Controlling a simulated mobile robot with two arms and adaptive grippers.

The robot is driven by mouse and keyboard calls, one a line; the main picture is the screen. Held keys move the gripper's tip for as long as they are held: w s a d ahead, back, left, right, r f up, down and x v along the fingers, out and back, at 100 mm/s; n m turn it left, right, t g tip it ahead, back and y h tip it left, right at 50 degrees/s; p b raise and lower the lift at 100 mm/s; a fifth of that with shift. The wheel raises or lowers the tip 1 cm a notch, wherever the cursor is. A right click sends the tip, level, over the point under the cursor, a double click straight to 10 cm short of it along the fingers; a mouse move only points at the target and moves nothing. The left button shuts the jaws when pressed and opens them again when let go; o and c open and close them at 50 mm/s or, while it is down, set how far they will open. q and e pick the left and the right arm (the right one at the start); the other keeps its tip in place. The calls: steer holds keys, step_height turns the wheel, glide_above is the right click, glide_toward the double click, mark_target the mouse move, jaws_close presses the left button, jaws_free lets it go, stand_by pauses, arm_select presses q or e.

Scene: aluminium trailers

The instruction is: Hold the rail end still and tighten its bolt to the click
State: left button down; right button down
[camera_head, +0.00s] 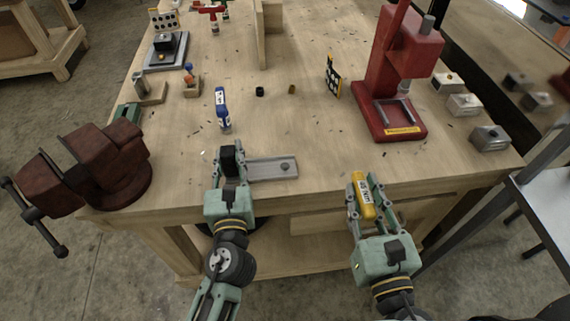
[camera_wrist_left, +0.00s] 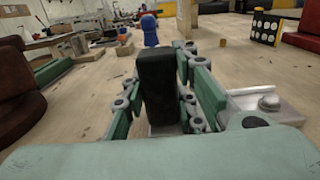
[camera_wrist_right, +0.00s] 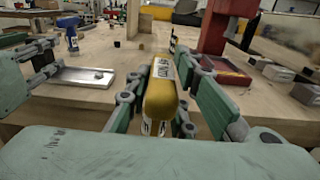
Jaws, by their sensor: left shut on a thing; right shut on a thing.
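The grey metal rail (camera_head: 262,171) lies flat near the table's front edge; a bolt head (camera_head: 285,167) shows towards its right end. A black upright block (camera_head: 228,159) stands at its left end. My left gripper (camera_head: 229,168) is shut on this block; in the left wrist view the block (camera_wrist_left: 157,88) sits between the fingers, with the rail (camera_wrist_left: 245,100) to their right. My right gripper (camera_head: 362,180) is shut on a yellow tool (camera_head: 364,200) with a white label, at the table's front edge, right of the rail and apart from it. The tool's far end is hidden in the right wrist view (camera_wrist_right: 161,98).
A blue-and-white bottle-like item (camera_head: 222,108) stands behind the rail. A dark red vise (camera_head: 105,165) is at the left corner, a red press (camera_head: 400,75) at the right. A black dotted board (camera_head: 333,77) stands left of the press. The tabletop between the blue item and the press is mostly clear.

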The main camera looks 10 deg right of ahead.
steer(key=w+a+r+n+g+y, duration=0.3)
steer(key=w+a+n+y, duration=0.45)
steer(key=a+y, duration=0.35)
steer(key=w+a+r+n+g+y, duration=0.2)
steer(key=w+r+n+g+y, duration=0.2)
steer(key=w+r+g, duration=0.1)
steer(key=w+g, duration=0.1)
steer(key=w, duration=0.1)
steer(key=shift+w+r+n+y, duration=0.3)
steer(key=shift+w+n, duration=0.05)
stand_by(0.4)
